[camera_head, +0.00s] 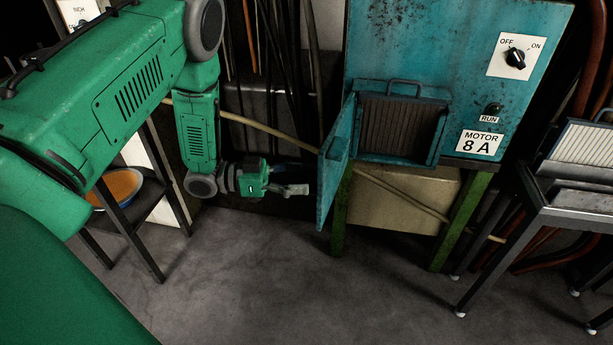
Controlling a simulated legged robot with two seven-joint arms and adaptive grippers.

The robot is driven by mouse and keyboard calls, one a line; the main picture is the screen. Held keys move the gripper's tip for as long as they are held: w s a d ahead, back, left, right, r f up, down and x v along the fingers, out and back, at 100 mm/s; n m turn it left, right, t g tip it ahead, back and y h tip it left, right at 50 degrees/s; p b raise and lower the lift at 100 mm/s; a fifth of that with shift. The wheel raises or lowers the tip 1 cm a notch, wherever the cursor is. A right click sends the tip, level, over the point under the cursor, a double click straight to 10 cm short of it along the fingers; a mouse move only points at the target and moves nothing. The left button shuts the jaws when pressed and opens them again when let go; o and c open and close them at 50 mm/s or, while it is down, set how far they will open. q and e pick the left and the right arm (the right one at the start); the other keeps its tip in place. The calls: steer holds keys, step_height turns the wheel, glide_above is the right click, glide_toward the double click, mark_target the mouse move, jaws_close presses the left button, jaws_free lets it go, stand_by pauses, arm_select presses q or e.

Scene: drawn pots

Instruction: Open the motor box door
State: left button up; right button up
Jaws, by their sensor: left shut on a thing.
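The blue motor box (460,70) stands at the upper right on green legs. Its small door (335,160) is swung out to the left, leaving the opening uncovered. My left gripper (299,189) is low, left of the door, and points right toward the door's outer side. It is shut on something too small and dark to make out. A narrow gap seems to show between its tips and the door's edge. My right gripper is not in view.
A switch (515,58) and a label reading MOTOR 8 A (479,143) are on the box front. A metal table (560,215) stands at right. The grey floor (300,280) in front is clear.

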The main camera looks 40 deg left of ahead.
arm_select(q)
steer(key=w+v, duration=0.1)
steer(key=v, duration=1.7)
steer(key=shift+a+p, duration=0.4)
stand_by(0.5)
steer(key=shift+w+a+f, duration=0.1)
steer(key=shift+a+f, duration=0.05)
